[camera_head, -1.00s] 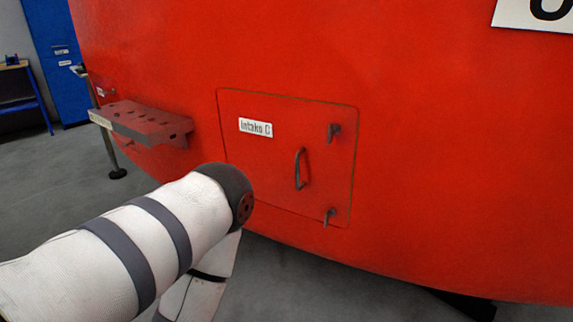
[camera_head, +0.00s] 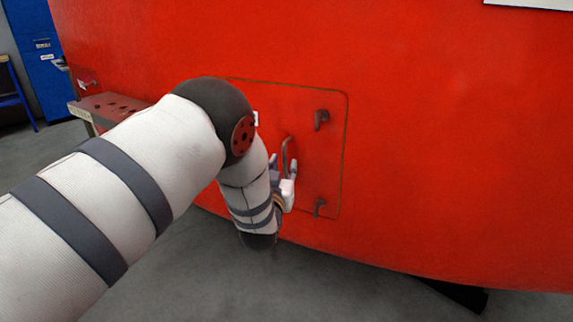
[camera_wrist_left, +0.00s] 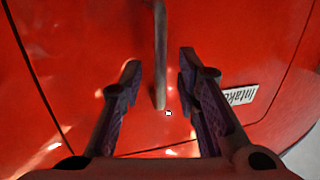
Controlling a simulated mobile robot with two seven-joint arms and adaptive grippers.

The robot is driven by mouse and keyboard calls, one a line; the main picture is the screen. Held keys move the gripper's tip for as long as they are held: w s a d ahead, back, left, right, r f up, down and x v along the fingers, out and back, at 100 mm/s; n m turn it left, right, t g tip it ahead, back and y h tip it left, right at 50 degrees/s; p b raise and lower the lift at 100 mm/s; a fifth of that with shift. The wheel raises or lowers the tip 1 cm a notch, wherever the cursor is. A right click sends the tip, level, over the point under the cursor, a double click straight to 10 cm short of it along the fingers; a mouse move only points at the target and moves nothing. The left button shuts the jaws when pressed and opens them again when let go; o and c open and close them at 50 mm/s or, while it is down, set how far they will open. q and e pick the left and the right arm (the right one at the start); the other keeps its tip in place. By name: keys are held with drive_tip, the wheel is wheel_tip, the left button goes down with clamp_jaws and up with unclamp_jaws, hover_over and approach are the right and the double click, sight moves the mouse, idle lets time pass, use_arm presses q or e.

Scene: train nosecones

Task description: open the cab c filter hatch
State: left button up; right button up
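The hatch (camera_head: 305,150) is a red panel in the red nosecone, flush in its outline and shut. Its curved grey handle (camera_head: 286,150) stands near the middle; in the left wrist view the handle (camera_wrist_left: 161,55) hangs between the fingers. Two dark latches, upper (camera_head: 321,118) and lower (camera_head: 319,206), sit on the hatch's right side. My left arm hides the hatch's left part. My right gripper is not in view.
A perforated red step (camera_head: 108,104) juts from the nosecone at left, partly behind my arm. A blue cabinet (camera_head: 45,65) stands at the far left. The grey floor (camera_head: 330,290) below the hatch is clear.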

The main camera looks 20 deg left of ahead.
sight(272, 148)
use_arm(q)
drive_tip(key=shift+x, duration=1.25)
drive_tip(key=shift+w, duration=0.25)
clamp_jaws()
